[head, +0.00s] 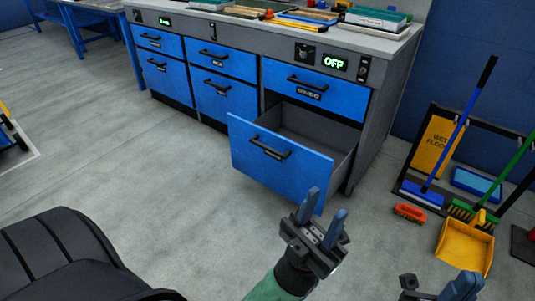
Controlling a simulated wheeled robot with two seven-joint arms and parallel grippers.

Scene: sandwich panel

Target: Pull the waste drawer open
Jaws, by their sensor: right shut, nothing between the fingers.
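A blue lower drawer (280,165) at the right end of the workbench stands pulled well out, its grey inside showing empty where visible. Its black bar handle (268,148) is on the front, with a small label below it that I cannot read. My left gripper (325,206) is open and empty, in front of the drawer's lower right corner in the picture and apart from the handle. My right gripper (463,286) is shut and empty at the bottom edge, partly cut off.
The workbench's other drawers (225,95) are closed. A black chair-like seat (65,255) is at lower left. The floor (150,180) between is clear.

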